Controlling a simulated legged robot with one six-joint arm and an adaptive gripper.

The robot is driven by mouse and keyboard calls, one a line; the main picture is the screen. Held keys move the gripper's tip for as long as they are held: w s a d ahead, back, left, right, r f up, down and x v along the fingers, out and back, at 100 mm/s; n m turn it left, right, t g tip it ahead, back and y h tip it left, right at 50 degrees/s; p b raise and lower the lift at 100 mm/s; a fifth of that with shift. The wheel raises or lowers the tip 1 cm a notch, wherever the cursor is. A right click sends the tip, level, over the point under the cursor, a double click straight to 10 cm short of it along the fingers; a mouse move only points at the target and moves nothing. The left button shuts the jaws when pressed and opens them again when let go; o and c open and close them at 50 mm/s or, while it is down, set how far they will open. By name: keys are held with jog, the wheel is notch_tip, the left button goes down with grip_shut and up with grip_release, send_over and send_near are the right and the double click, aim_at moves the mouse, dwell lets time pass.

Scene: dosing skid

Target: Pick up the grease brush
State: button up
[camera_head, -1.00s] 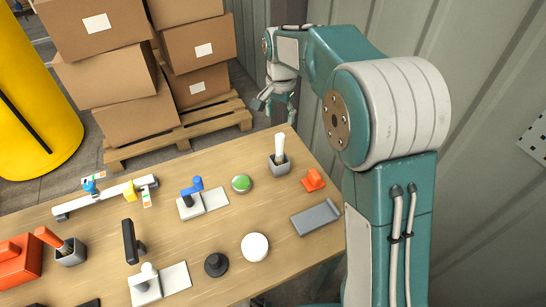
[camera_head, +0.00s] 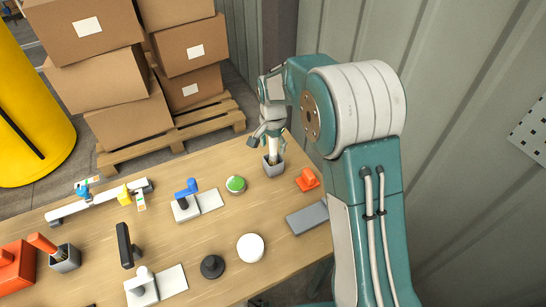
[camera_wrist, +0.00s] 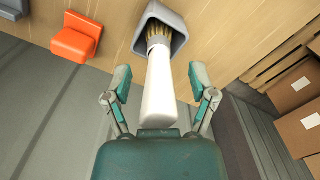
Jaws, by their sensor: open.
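A brush with a white handle (camera_wrist: 159,85) and tan bristles stands bristles-down in a grey square cup (camera_wrist: 172,22). In the head view the white handle (camera_head: 273,148) shows above the cup (camera_head: 273,168) near the table's far right edge. My gripper (camera_wrist: 160,82) is open, with one finger on each side of the handle in the wrist view. I see gaps between both fingers and the handle. In the head view my gripper (camera_head: 268,133) is at the handle's top and hides it. The handle's upper end is also hidden behind my gripper's body in the wrist view.
An orange block (camera_head: 307,179) and a grey tray (camera_head: 308,218) lie right of the cup. A green button (camera_head: 235,184) is to its left. Another grey cup (camera_head: 66,260) with an orange handle stands at the far left. Boxes (camera_head: 130,120) are stacked on a pallet behind the table.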

grip_shut()
notch_tip(320, 180, up, 10)
jog(key=shift+r, duration=0.1)
dwell(0.6)
